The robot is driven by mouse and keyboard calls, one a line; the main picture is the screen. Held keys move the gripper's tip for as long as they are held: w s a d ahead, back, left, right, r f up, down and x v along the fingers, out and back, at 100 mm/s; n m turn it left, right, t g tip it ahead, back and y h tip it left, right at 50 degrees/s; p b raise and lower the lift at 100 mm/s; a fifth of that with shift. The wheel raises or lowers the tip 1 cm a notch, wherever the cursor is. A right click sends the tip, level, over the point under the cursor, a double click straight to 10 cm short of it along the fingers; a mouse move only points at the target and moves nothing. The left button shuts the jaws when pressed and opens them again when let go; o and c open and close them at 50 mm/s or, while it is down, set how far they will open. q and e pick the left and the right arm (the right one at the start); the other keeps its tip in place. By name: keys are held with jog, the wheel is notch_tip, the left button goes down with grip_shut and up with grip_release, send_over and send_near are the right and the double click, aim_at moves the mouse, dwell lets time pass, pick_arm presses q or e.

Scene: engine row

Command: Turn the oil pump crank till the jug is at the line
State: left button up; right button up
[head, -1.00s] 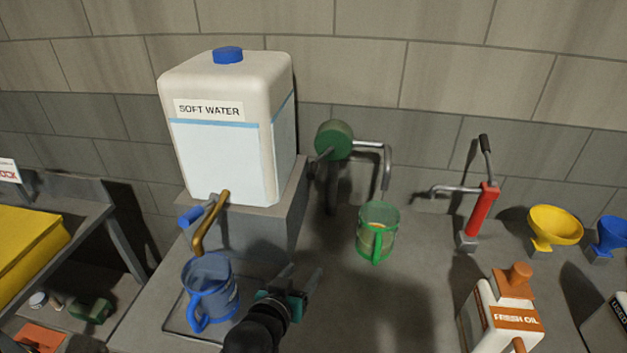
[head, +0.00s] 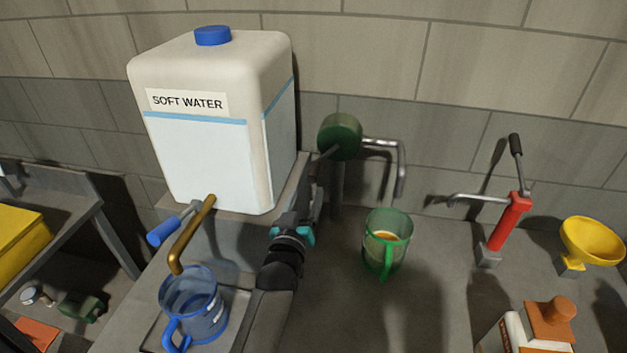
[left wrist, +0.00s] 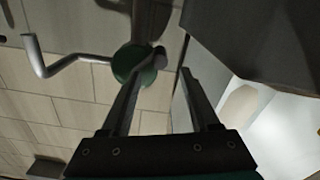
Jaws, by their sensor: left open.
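The oil pump (head: 340,136) is a green drum on a post, with a grey bent spout (head: 401,165) on its right. The green see-through jug (head: 386,250) stands upright below the spout, with some amber liquid inside; I cannot make out a line on it. My left gripper (head: 312,185) is just below and left of the drum, beside the tank's stand, and partly hides the crank. In the left wrist view the pump (left wrist: 134,64) and its dark crank handle (left wrist: 158,58) lie just beyond the open fingers (left wrist: 160,78). My right gripper is not in view.
The white "SOFT WATER" tank (head: 215,165) stands close on the left, with a brass tap (head: 192,235) over a blue jug (head: 195,305). A red hand pump (head: 505,222), a yellow funnel (head: 591,238) and an orange-capped can (head: 548,325) stand on the right.

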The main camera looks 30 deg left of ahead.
aim_at(313, 174)
pick_arm(q)
jog(key=b+x, duration=0.4)
jog(key=x, duration=0.3)
jog(key=shift+w+f+b, duration=0.1)
jog(key=shift+w+b, duration=0.15)
jog(key=shift+b, duration=0.15)
jog(key=shift+b+x, duration=0.45)
jog(key=shift+x, duration=0.35)
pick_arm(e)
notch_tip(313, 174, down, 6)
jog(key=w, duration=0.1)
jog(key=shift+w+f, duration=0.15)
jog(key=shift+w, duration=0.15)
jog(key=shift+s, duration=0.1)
pick_arm(q)
grip_shut()
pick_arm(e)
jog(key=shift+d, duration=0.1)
